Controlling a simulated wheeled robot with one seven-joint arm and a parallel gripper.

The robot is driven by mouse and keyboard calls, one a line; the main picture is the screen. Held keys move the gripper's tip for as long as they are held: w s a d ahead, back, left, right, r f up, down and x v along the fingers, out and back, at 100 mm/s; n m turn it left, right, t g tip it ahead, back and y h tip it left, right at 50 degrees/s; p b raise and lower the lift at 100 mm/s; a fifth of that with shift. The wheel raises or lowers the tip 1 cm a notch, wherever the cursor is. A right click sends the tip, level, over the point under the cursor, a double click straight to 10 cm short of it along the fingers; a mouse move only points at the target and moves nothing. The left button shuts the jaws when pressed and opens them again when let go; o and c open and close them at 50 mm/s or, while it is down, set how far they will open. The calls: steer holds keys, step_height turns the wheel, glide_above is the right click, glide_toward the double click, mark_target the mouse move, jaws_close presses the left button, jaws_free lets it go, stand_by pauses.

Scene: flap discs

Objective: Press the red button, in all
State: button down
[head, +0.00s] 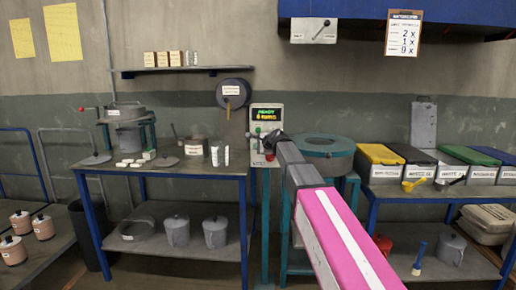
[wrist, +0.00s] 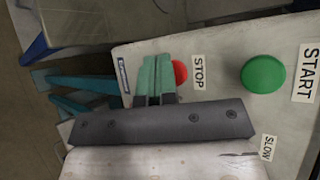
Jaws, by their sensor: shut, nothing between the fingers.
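The red button (wrist: 180,72) shows in the wrist view beside a STOP label on a pale control panel (wrist: 225,112). My gripper (wrist: 156,72) is shut and empty. Its teal fingertips overlap the left side of the red button in the picture and hide part of it. I cannot tell whether they touch it. A green button (wrist: 263,74) with a START label is to the right on the same panel. In the head view the control box (head: 266,113) stands at the middle with a lit screen, and my arm reaches up to it.
A SLOW label (wrist: 267,148) is low on the panel. In the head view, a round teal machine (head: 322,146) stands right of the box. A workbench (head: 190,172) with small parts is on the left. Several bins with coloured lids (head: 380,154) stand on the right bench.

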stand_by(0.4)
steer(key=shift+s, duration=0.8)
steer(key=shift+s, duration=0.1)
steer(key=s, duration=0.4)
steer(key=shift+s+a, duration=0.1)
steer(key=shift+s, duration=0.3)
stand_by(0.3)
